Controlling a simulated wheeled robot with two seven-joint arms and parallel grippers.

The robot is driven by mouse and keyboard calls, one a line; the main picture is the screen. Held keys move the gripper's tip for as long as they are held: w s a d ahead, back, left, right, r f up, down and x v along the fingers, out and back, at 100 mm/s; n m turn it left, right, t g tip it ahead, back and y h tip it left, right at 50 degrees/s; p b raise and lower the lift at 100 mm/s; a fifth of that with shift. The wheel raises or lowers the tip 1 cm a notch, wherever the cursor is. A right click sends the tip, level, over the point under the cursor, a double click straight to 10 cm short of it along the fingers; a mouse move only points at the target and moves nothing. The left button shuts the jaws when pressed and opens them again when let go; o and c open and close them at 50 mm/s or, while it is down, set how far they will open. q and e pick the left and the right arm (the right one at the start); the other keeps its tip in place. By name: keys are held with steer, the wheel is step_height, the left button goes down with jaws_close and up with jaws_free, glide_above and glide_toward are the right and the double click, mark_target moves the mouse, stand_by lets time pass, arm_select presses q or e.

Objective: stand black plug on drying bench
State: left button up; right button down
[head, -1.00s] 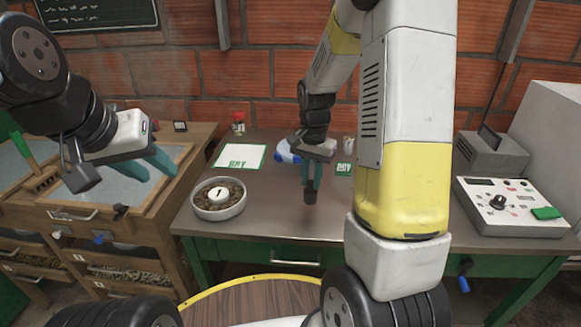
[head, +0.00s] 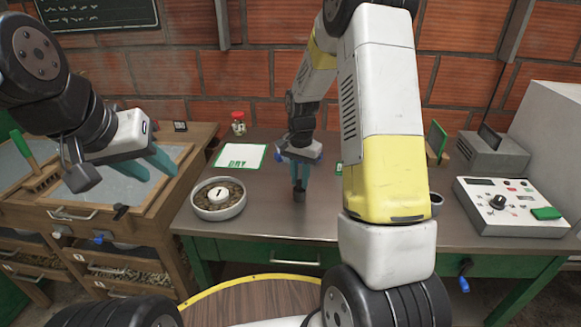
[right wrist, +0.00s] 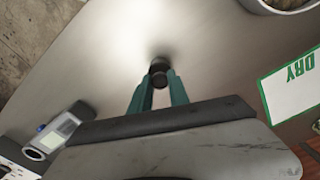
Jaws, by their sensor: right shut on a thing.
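My right gripper (head: 299,186) is shut on a small dark plug (head: 299,196), above the metal bench (head: 265,220). In the right wrist view the plug (right wrist: 158,75) sits between the teal fingertips (right wrist: 158,92), over bare bench top. A white sheet with a green border, marked DRY (head: 240,157), lies on the bench to the left of the gripper. I cannot tell exactly how far the plug is above the surface. My left gripper (head: 158,170) is open and empty over the wooden tray table at the left.
A round dish of beans (head: 218,213) with a white dial stands left of the plug. A red-capped jar (head: 238,123) is at the back. A control box (head: 512,205) stands at the right. My right arm hides part of the bench. The bench front around the plug is clear.

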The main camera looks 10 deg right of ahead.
mark_target(300, 181)
steer(key=c, duration=1.2)
jaws_free()
steer(key=shift+f, duration=0.1)
steer(key=shift+c, duration=0.2)
step_height(300, 181, up, 12)
steer(key=s+r+n+t+y, duration=0.2)
steer(key=s+r+n+t, duration=0.15)
steer(key=s+r, duration=0.9)
steer(key=s+a+n+t, duration=0.2)
steer(key=s+n, duration=0.2)
steer(key=s, duration=0.8)
steer(key=shift+a+r+n+t, duration=0.15)
steer(key=shift+r+n+t, duration=0.05)
steer(key=shift+n+t, duration=0.15)
